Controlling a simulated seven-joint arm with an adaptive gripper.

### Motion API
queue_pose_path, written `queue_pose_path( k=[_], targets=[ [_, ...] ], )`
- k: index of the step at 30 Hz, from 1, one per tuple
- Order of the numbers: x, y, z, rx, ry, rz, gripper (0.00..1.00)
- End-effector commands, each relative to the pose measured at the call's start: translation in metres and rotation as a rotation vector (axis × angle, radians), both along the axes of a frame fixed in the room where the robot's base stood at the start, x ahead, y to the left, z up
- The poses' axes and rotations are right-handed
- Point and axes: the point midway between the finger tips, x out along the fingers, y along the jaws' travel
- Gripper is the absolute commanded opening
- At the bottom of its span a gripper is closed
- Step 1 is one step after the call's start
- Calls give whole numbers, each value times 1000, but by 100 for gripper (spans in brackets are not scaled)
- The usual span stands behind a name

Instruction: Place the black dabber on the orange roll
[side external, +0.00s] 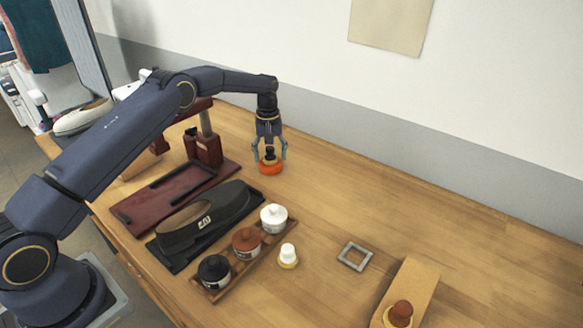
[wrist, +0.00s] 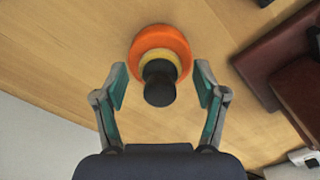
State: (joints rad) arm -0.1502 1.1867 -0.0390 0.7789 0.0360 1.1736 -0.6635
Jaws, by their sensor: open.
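The black dabber (wrist: 159,84) has a black handle and a yellowish base. In the wrist view it sits on top of the orange roll (wrist: 150,35), and its base appears to rest on the roll. In the side external view the black dabber (side external: 269,154) is upright over the orange roll (side external: 271,169) on the wooden table. My gripper (side external: 270,155) is above the roll with its fingers on both sides of the dabber. In the wrist view my gripper (wrist: 161,88) is open, with a gap between each finger and the handle.
A wooden tray (side external: 222,292) holds black, brown and white jars. Nearby are a white dabber (side external: 288,256), a grey square frame (side external: 355,256), a brown dabber (side external: 400,313) on a tan block (side external: 418,280), a black shoe (side external: 205,218) and a dark red stand (side external: 203,150). The table right of the roll is clear.

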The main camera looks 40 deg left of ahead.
Motion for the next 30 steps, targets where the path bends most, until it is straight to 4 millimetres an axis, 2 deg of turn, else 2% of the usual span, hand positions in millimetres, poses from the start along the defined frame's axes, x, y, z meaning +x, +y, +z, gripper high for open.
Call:
queue_pose_path(
  k=[5, 8, 11, 18, 21, 28, 30],
  targets=[
    [0, 0, 2, 0, -1, 0, 71],
    [1, 0, 10, 1, -4, 0, 71],
    [1, 0, 27, 1, -5, 0, 71],
    [1, 0, 82, 1, -4, -1, 71],
    [0, 0, 100, 1, -4, 0, 71],
    [-1, -1, 128, 1, -6, -7, 71],
    [-6, -4, 145, 4, -22, -28, 71]
  ],
)
